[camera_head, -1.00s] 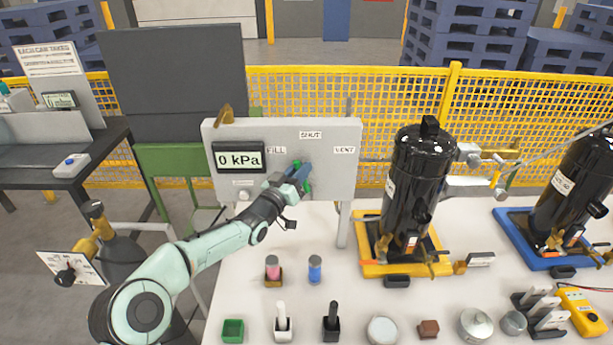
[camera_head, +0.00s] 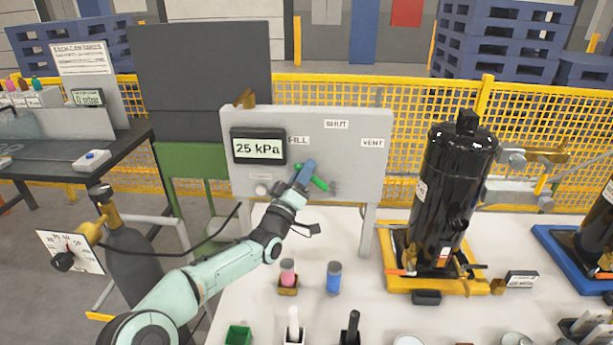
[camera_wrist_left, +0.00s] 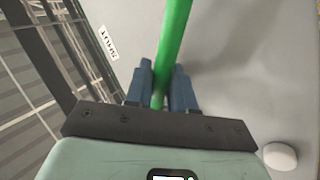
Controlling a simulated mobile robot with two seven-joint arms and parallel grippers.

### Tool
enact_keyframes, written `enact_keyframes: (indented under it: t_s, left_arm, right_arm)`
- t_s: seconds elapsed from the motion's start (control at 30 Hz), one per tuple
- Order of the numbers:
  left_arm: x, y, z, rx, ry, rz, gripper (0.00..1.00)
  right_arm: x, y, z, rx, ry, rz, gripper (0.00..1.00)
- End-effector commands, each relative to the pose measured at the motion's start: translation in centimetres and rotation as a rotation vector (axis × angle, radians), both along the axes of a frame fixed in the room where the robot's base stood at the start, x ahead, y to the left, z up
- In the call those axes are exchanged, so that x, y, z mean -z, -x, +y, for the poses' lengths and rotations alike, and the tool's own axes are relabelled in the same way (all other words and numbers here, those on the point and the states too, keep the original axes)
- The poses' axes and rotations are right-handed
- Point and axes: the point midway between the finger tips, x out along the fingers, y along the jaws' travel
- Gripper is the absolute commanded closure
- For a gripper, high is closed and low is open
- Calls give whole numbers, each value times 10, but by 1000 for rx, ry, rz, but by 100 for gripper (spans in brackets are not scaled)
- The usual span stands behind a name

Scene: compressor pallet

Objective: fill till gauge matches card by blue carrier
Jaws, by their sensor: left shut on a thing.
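The panel gauge (camera_head: 258,148) reads 25 kPa. My left gripper (camera_head: 306,176) is shut on the green valve lever (camera_head: 319,184), which leans up and left toward the FILL label (camera_head: 298,141). The wrist view shows both blue fingers on the green lever (camera_wrist_left: 174,40). The SHUT label (camera_head: 336,124) is above and the VENT label (camera_head: 373,143) is to the right. The blue carrier (camera_head: 556,248), with a black compressor (camera_head: 602,225), is cut off at the right edge. I cannot see a readable card by it. My right gripper is not in view.
A black compressor (camera_head: 455,200) stands in a yellow carrier (camera_head: 398,279), with a small sign (camera_head: 521,280) beside it. A dark gas cylinder (camera_head: 133,262) with a dial card (camera_head: 68,250) stands at the left. Pink and blue canisters (camera_head: 333,280) stand on the table before the panel.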

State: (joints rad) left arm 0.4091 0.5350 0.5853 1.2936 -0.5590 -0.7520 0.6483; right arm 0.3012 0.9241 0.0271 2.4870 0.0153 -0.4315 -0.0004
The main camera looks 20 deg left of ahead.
Motion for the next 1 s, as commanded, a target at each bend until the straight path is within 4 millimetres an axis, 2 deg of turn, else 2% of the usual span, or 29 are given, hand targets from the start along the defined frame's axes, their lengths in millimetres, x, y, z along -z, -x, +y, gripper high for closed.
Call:
enact_keyframes:
  t_s: [0.37,0.4,0.43,0.77,1.0]
  left_arm:
    - [-1,0,1,-1,5,-2,100]
    - [-1,0,1,-1,5,-2,67]
    - [-1,0,1,-1,5,-2,59]
    - [0,1,0,0,3,-1,59]
    - [11,22,4,-1,0,2,59]
  right_arm:
    - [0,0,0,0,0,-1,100]
    - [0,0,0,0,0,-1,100]
    - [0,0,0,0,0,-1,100]
    - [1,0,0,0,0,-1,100]
    - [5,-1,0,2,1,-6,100]
